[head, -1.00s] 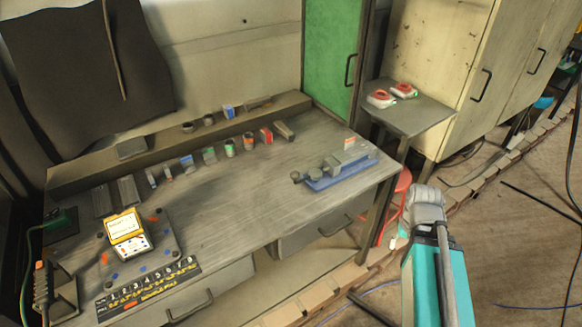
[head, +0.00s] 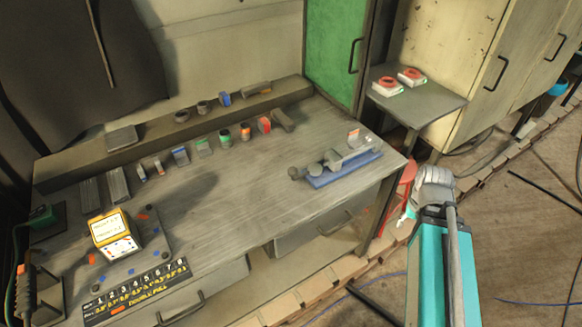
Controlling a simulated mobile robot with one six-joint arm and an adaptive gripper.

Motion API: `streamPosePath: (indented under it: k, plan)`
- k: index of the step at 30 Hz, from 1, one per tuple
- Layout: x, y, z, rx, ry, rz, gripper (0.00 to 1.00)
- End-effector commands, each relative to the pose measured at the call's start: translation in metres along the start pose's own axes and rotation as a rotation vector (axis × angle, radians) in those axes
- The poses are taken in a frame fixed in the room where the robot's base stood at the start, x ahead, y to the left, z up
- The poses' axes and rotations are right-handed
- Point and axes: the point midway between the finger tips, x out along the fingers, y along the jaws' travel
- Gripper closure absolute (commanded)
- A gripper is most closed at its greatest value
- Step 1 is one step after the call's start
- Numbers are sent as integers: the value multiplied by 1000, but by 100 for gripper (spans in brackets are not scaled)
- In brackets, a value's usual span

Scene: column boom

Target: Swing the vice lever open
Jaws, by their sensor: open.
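The vice (head: 345,160) sits near the right end of the grey workbench. It has a blue base (head: 345,170), a grey body and rounded grey parts at its left end. I cannot tell which of these parts is the lever, or how it stands. My teal arm with its grey joint rises at the lower right, in front of the bench's right end and apart from the vice. My gripper's fingers cannot be made out.
The workbench (head: 250,195) holds a row of small parts at the back and a yellow tester (head: 112,228) at the left. A side table (head: 425,102) bears two red-and-white items. A red stool (head: 408,175) stands beside the bench. Cables lie on the floor at right.

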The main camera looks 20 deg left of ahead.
Motion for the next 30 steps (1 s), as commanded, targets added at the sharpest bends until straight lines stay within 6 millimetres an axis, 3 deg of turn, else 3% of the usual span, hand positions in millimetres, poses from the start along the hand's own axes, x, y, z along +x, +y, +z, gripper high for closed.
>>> streamPosePath:
  k: [4, 7, 11, 17, 23, 30]
  plan:
    - [0, 0, 0, 0, 0, 0, 41]
    - [-1, -1, -1, -1, 0, 0, 22]
    - [-6, -7, -4, -3, 0, 0, 21]
    - [-28, -31, -20, -8, 0, 0, 21]
    - [-62, -82, -43, -22, 0, 0, 21]
    - [-106, -162, -64, -40, 0, 0, 21]
